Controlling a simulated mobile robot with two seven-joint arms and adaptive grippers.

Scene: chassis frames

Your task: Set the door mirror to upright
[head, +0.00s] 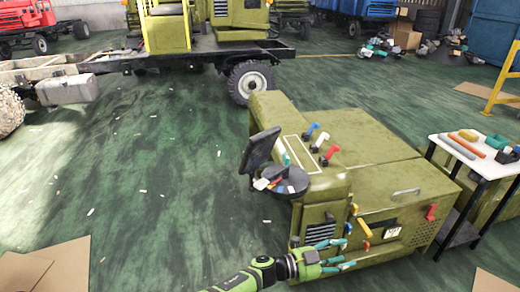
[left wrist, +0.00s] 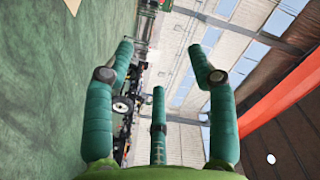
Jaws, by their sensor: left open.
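A dark flat panel (head: 262,149), which looks like the door mirror, leans at a tilt at the left side of the olive-green cab unit. I cannot be sure that it is the mirror. My left gripper (head: 342,254) is low in front of the cab unit, below and to the right of the panel, and apart from it. Its teal fingers are spread and I see nothing between them. In the left wrist view the fingers (left wrist: 160,62) are also apart, and the panel does not show there. My right gripper is not in view.
The olive cab unit (head: 385,185) carries coloured levers and a dark round seat-like part (head: 284,182). A white-topped table (head: 478,160) with parts stands at right. A truck chassis (head: 215,48) stands behind. Open green floor lies left. A large red-orange surface (left wrist: 285,88) shows in the wrist view.

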